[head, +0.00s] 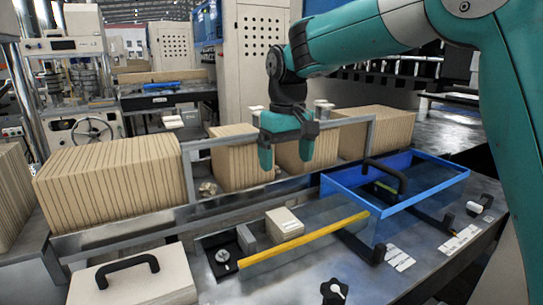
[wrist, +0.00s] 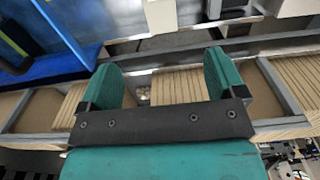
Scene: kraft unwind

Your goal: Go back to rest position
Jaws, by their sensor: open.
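My gripper (head: 286,155) hangs from the teal arm above the work surface, in front of the row of kraft stacks in the head view. Its two teal fingers are apart with nothing between them. In the wrist view my gripper (wrist: 172,85) also shows open and empty, with striped kraft stacks (wrist: 180,92) beyond the fingers. The arm is bent, reaching in from the upper right of the head view.
A blue-rimmed clear tray (head: 440,190) with a black handle stands at right. A small beige block (head: 284,222) lies behind a yellow bar (head: 300,240). A beige lid with a black handle (head: 130,282) is at front left. A metal rail (head: 185,160) runs along the stacks.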

